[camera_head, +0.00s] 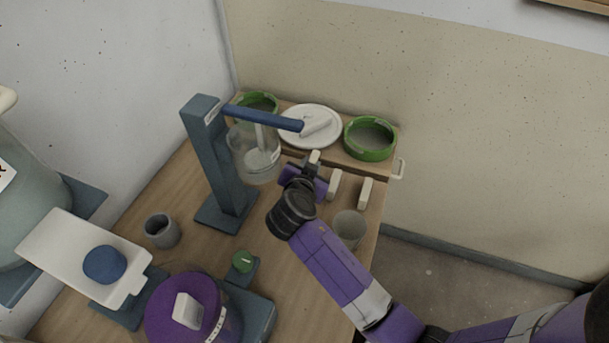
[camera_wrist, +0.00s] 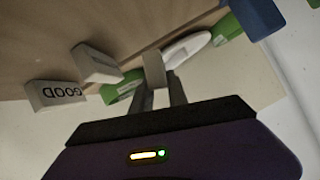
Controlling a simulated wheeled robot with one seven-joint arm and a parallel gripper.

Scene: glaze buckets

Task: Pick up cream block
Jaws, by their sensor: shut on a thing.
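A small cream block (camera_wrist: 153,67) is between the fingertips of my gripper (camera_wrist: 158,86) in the wrist view. Its top also shows in the head view (camera_head: 314,156), just beyond my gripper (camera_head: 312,168). My gripper is shut on this block. I cannot tell whether the block touches the table. Two similar cream blocks stand to the right of my gripper in the head view, a nearer one (camera_head: 334,184) and a farther one (camera_head: 365,193). In the wrist view, one block (camera_wrist: 55,96) bears the word GOOD and another (camera_wrist: 95,63) is beside it.
A blue-grey stand (camera_head: 213,160) with a blue arm and a clear vessel (camera_head: 254,158) is close on the left. Green-rimmed bowls (camera_head: 370,140) and a white plate (camera_head: 301,116) are behind. A translucent cup (camera_head: 349,229) stands near the right table edge. A grey cup (camera_head: 162,232) is left.

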